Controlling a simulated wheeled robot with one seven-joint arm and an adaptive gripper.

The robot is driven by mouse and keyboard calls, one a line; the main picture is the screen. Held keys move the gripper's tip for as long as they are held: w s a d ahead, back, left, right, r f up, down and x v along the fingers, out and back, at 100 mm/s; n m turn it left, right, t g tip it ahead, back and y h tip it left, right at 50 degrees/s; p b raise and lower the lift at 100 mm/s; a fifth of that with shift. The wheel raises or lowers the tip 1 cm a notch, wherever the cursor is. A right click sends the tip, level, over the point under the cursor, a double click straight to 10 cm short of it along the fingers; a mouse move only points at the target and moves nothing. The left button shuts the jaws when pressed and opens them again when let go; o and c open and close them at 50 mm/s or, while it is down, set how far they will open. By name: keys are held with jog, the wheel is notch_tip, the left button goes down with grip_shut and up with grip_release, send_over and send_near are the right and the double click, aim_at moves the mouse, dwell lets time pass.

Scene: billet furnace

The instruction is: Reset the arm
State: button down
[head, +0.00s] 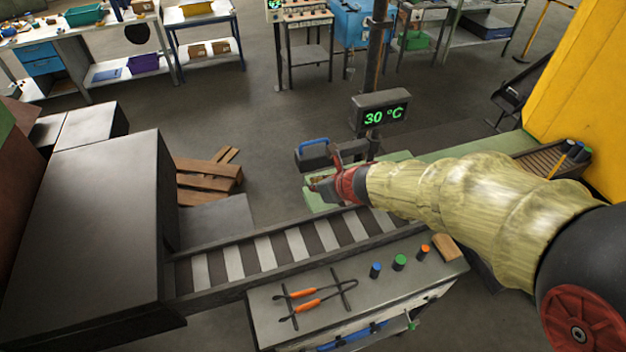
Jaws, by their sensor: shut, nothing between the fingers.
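My arm reaches in from the lower right in a pale yellow sleeve. My gripper (318,185) is at its end, over the far side of the roller conveyor (290,246). The gripper is small in view and seen from the side; its fingers look closed and hold nothing. It is in front of a pale green surface beyond the conveyor, and I cannot tell its height above that surface.
A dark furnace-like box (95,220) stands at the left end of the conveyor. A near bench (365,310) holds orange-handled tongs (318,303) and several buttons. A display (381,112) reading 30 °C is on a post behind the arm. A yellow machine (585,90) stands right.

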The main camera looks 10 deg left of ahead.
jog(key=s+d+f+n+g+b, duration=0.1)
jog(key=s+n+g+b, duration=0.1)
jog(key=s+n, duration=0.6)
jog(key=s+d+f+n+g+b, duration=0.1)
jog(key=s+f+n+g, duration=0.1)
jog(key=s+n, duration=0.65)
jog(key=s+d+f+n+t+h+b, duration=0.1)
jog(key=s+d+f+n+h+b, duration=0.1)
jog(key=d+b, duration=0.4)
jog(key=s+d+f+n+t+h+b, duration=0.1)
jog(key=s+d+f+n+h+b, duration=0.1)
jog(key=s+d+n+b, duration=0.2)
jog(key=s+d+f+n+h+b, duration=0.1)
jog(key=s+d+f+n+b, duration=0.1)
jog(key=d+n+b, duration=0.3)
jog(key=s+d+b, duration=0.1)
jog(key=d+b, duration=0.3)
jog(key=d, duration=0.4)
jog(key=shift+s+f+t+h, duration=0.3)
jog(key=shift+f+t+h, duration=0.05)
jog(key=shift+t+h, duration=0.05)
